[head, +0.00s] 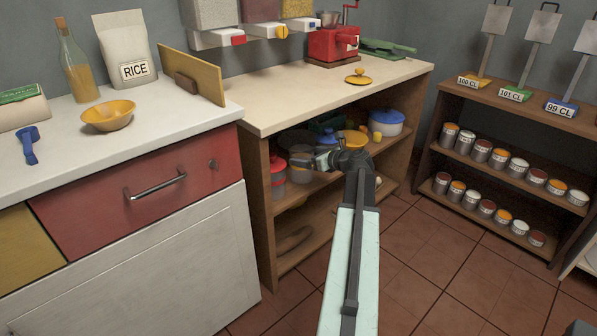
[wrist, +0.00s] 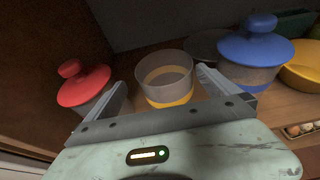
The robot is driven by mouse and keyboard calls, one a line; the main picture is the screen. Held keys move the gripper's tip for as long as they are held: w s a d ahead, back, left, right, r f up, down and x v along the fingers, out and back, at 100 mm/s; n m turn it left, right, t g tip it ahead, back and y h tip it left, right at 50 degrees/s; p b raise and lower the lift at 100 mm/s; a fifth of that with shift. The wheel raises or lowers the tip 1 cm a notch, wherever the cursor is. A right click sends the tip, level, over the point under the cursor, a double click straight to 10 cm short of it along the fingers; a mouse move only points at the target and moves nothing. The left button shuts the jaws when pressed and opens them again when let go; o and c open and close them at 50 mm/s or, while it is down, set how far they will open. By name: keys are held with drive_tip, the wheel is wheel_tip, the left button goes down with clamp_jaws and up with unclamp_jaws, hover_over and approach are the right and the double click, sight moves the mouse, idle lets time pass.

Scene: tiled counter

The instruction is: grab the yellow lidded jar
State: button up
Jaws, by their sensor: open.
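In the wrist view a grey see-through jar with a yellow band and yellow base (wrist: 168,78) stands on the shelf. Its top is open and no lid is on it. My gripper (wrist: 160,82) is open, with one finger on each side of the jar; I cannot tell whether they touch it. In the head view my gripper (head: 312,160) reaches into the shelf under the cream counter, and the jar is mostly hidden there. A yellow lid with a knob (head: 358,77) lies on the countertop above.
A red-lidded jar (wrist: 84,86) stands close on the left, and a blue-lidded jar (wrist: 256,50) close on the right. A yellow bowl (wrist: 304,66) and an egg carton (wrist: 300,130) are farther right. The shelf board's upper counter (head: 300,92) overhangs my gripper.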

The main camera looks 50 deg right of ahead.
sight(293, 152)
drive_tip(key=x, duration=0.1)
drive_tip(key=b+x, duration=0.1)
drive_tip(key=x, duration=0.3)
drive_tip(key=shift+d, duration=0.4)
drive_tip(key=shift+r, duration=0.1)
drive_tip(key=c, duration=2.1)
